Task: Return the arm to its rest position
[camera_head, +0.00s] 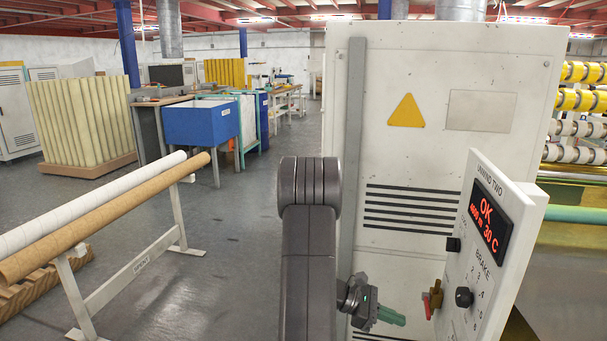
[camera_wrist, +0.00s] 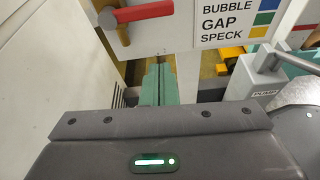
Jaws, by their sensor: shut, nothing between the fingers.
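My gripper (camera_head: 400,319) shows in the head view at the lower middle, at the end of my dark grey arm, in front of the white cabinet (camera_head: 388,160). Its green fingers point right, towards a small valve with a red handle (camera_head: 435,298), with a gap visible between them in this view. In the wrist view the green fingers of my gripper (camera_wrist: 160,70) lie together, shut and empty. A red handle (camera_wrist: 140,13) stands beyond them at the upper left. My arm's upper link rises in the middle of the head view and hides part of the cabinet.
A control panel (camera_head: 482,250) with a red display and a brake knob (camera_head: 464,297) juts out right of my gripper. Yellow rolls (camera_head: 578,99) are behind it. A rack (camera_head: 130,278) with two long tubes stands left. Grey floor (camera_head: 240,225) between is clear.

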